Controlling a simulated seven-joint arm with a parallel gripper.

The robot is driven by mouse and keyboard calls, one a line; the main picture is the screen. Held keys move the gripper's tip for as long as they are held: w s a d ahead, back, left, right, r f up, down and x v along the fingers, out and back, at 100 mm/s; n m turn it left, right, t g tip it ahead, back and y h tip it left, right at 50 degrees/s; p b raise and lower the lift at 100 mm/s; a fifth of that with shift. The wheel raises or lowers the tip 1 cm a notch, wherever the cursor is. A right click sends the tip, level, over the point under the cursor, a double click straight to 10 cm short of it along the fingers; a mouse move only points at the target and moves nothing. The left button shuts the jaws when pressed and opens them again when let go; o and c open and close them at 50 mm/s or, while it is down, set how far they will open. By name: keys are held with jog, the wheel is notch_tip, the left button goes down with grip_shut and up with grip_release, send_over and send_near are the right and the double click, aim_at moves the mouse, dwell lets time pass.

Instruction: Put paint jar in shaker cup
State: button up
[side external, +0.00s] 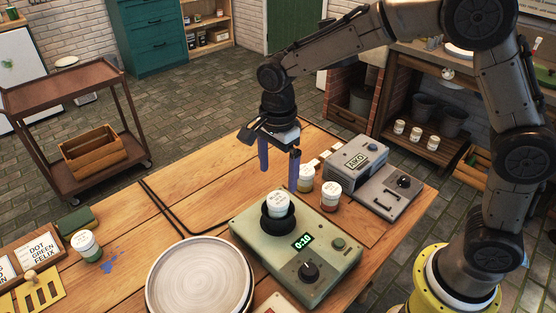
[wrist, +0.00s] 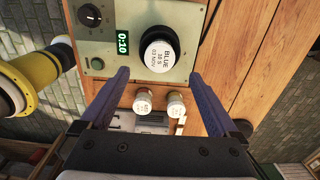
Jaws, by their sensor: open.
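A paint jar (side external: 278,203) with a white lid sits upright in the black shaker cup (side external: 277,222) on the green shaker machine (side external: 252,232). In the wrist view the jar's lid (wrist: 159,57) reads "BLUE" and "30 S", with the black cup rim (wrist: 158,32) around it. My gripper (side external: 279,182) is open and empty above and slightly behind the jar, apart from it. In the wrist view my gripper's fingers (wrist: 159,76) are spread wide, with the jar beyond them. Two more paint jars (side external: 305,178) (side external: 331,195) stand on the table behind the machine.
A green-filled jar (side external: 86,245) stands at the table's left. A round plate on a turntable (side external: 200,278) lies left of the machine. A grey device (side external: 372,178) sits behind at right. The display (side external: 301,242) reads 0:10. The wooden table between plate and back edge is mostly clear.

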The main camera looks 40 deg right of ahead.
jog(key=s+d+r+n+t, duration=0.3)
jog(key=s+d+r+n, duration=0.45)
jog(key=s+r, duration=0.3)
jog(key=s+d+n+t, duration=0.1)
jog(key=s+d+n, duration=0.1)
jog(key=s+n, duration=0.3)
jog(key=s+d+n+t, duration=0.1)
jog(key=s+d+n, duration=0.1)
jog(key=s+n, duration=0.3)
jog(key=s, duration=0.2)
jog(key=shift+s+d+f+t, duration=0.2)
jog(key=shift+s+d+t, duration=0.05)
jog(key=shift+s+t, duration=0.05)
jog(key=shift+n, duration=0.25)
jog(key=shift+c, duration=0.2)
dwell(0.8)
